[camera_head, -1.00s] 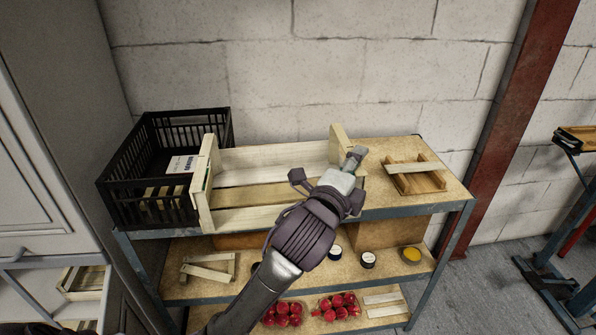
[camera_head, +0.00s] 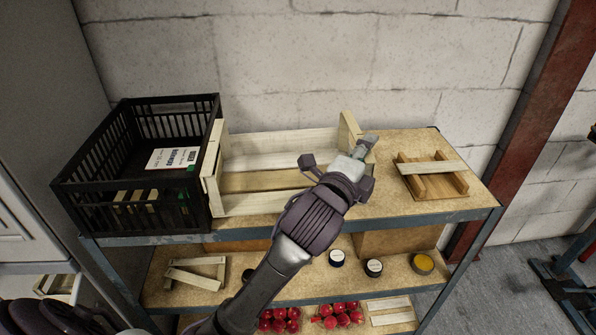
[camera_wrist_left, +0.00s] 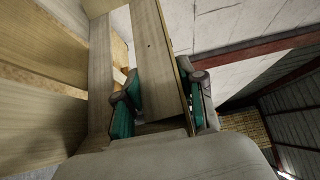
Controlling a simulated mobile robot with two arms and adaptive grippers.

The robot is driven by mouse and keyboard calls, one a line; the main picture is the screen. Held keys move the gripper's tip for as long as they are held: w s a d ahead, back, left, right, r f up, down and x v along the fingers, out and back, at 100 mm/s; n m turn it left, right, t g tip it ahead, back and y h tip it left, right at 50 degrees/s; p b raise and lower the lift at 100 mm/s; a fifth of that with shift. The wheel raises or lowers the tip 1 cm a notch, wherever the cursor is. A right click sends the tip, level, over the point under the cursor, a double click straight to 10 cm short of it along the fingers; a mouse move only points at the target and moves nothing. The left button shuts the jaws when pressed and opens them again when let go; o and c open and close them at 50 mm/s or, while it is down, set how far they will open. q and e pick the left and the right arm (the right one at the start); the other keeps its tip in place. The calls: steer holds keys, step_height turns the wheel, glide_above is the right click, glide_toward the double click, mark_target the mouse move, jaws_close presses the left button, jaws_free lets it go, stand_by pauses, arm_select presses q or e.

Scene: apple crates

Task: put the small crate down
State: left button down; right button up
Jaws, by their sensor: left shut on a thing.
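The small crate (camera_head: 265,181) is pale wood with slatted sides and stands level over the top board of a shelf rack, right of a black crate. My left gripper (camera_head: 345,160) is at its right end and is shut on the end board. In the left wrist view, the green-padded fingers (camera_wrist_left: 161,78) pinch the end board (camera_wrist_left: 153,55) from both sides, and the slats (camera_wrist_left: 45,95) lie to the left. I cannot tell whether the crate's underside touches the board. My right gripper is not in view.
The black plastic crate (camera_head: 92,176) with a white label card stands close against the crate's left end. A small wooden piece (camera_head: 433,189) lies on the top board at the right. Bare board (camera_head: 400,209) shows around it. Jars (camera_head: 373,267) and red apples (camera_head: 343,315) are below.

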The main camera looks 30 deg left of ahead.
arm_select(q)
steer(key=shift+f+b, duration=0.45)
steer(key=shift+f, duration=0.2)
steer(key=shift+w+a+f, duration=1)
steer(key=shift+w+f, duration=0.75)
steer(key=shift+f, duration=0.1)
steer(key=shift+w+a+f, duration=0.95)
steer(key=shift+w+f, duration=0.8)
steer(key=shift+f, duration=0.1)
steer(key=shift+w+a+f, duration=1)
steer(key=shift+w+f, duration=0.75)
steer(key=shift+f, duration=0.1)
steer(key=c, duration=1)
jaws_free()
steer(key=shift+o, duration=1.4)
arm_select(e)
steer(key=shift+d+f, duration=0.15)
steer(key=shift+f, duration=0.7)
